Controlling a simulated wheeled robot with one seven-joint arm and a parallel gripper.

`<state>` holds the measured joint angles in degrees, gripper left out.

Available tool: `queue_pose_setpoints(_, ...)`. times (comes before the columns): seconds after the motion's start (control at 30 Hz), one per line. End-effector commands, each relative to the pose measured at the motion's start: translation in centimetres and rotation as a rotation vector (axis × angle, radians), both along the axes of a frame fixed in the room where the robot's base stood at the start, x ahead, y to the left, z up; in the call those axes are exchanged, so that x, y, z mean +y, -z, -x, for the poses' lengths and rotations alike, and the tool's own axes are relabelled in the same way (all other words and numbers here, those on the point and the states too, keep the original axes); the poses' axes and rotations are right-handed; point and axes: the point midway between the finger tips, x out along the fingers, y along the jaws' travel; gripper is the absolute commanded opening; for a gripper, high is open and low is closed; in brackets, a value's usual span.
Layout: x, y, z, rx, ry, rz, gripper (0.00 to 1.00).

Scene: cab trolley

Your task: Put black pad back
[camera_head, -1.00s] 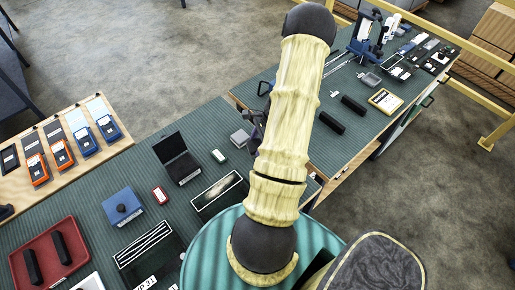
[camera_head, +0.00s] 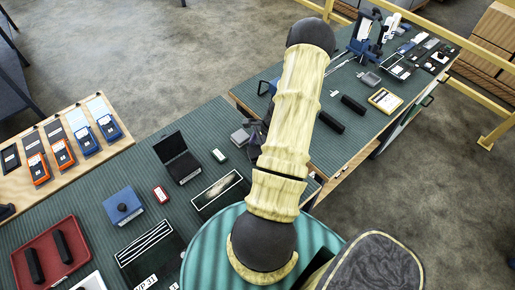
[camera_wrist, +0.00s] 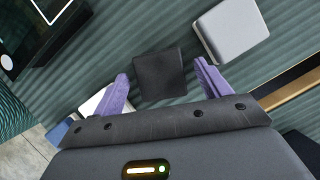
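A small black square pad (camera_wrist: 160,75) lies on the ribbed green surface in the wrist view, between and just beyond the fingertips of my gripper (camera_wrist: 164,80). The two purple fingers are apart, with a narrow gap showing on each side of the pad, so my gripper is open and empty. In the head view my gripper (camera_head: 257,133) is a dark shape partly hidden behind my arm, close to the table. I cannot tell the pad apart from it there. A light grey block (camera_wrist: 231,31) sits beside the pad, and it also shows in the head view (camera_head: 239,137).
A second bench (camera_head: 355,145) at right holds black blocks and tools.

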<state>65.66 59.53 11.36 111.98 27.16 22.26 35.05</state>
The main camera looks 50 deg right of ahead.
Motion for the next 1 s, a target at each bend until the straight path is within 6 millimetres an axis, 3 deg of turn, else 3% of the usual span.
queue_pose_setpoints(0.47,-0.4,-1.1,0.1,-0.001,0.0,0.004,0.76)
queue_pose_setpoints(1.0,-3.3,-9.1,1.8,-0.002,0.002,0.004,0.76)
